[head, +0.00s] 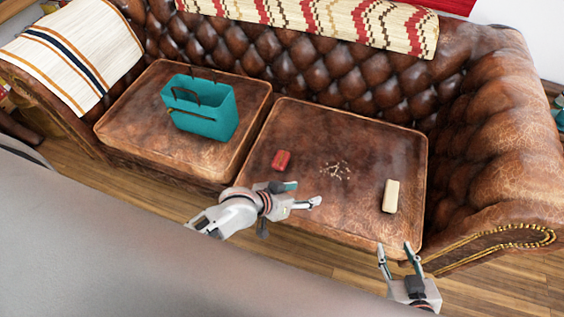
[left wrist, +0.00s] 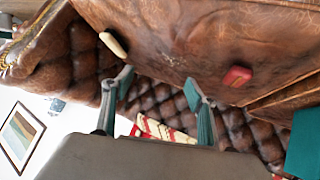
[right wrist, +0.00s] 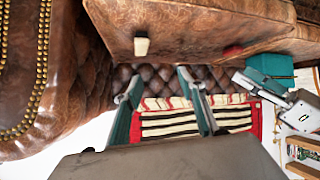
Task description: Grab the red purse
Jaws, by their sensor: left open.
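The small red purse (head: 282,160) lies on the right seat cushion of the brown leather sofa, near the cushion's left side. It also shows in the left wrist view (left wrist: 236,76) and, blurred, in the right wrist view (right wrist: 233,50). My left gripper (head: 303,194) is open and empty over the front of that cushion, apart from the purse and a little to its right and nearer the front. My right gripper (head: 396,250) is open and empty at the cushion's front right corner, farther from the purse.
A teal bag (head: 205,115) stands on the left cushion. A cream block (head: 391,196) lies at the right of the right cushion (head: 330,125), with small scattered crumbs (head: 335,171) between it and the purse. Striped blankets (head: 75,50) drape the sofa's arm and back.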

